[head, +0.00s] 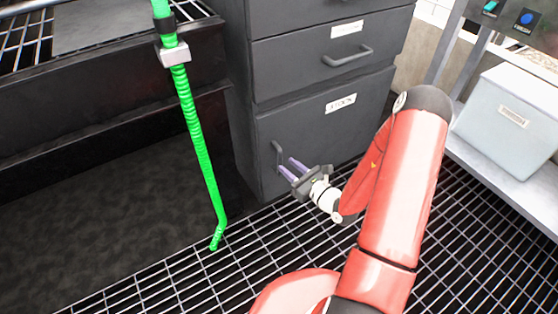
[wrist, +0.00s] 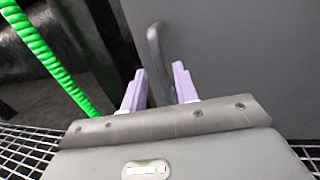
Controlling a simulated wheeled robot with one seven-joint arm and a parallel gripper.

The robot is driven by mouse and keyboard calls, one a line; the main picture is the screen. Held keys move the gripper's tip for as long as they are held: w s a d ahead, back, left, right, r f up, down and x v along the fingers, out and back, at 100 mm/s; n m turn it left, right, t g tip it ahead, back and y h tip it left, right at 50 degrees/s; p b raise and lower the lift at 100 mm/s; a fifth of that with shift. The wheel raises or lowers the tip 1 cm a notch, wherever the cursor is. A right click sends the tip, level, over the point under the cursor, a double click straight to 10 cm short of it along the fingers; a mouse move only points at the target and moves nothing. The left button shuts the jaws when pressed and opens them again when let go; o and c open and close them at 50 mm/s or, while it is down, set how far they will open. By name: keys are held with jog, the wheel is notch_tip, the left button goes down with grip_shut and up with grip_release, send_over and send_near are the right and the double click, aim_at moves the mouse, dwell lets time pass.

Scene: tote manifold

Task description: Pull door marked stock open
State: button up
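The door marked STOCK (head: 325,133) is the dark grey lower front of the cabinet, and it looks closed. Its vertical handle (head: 277,158) is near the door's left edge. My gripper (head: 286,167) is low in front of the door, close to the handle. In the wrist view the two purple fingers of my gripper (wrist: 160,85) are apart, with the handle (wrist: 155,60) showing between and beyond them, nearer the left finger. I cannot tell whether the fingers reach around the handle. The grey door face (wrist: 240,60) fills the right of the wrist view.
A drawer (head: 330,55) with a horizontal handle is above the door. A green ribbed hose (head: 195,125) hangs to the left, also in the wrist view (wrist: 45,55). A pale bin (head: 505,120) stands on a shelf at right. The floor is metal grating (head: 450,240).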

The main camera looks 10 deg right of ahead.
aim_at(281, 161)
jog(key=x, duration=0.5)
jog(key=shift+c, duration=0.2)
grip_shut()
jog(key=shift+s, duration=0.1)
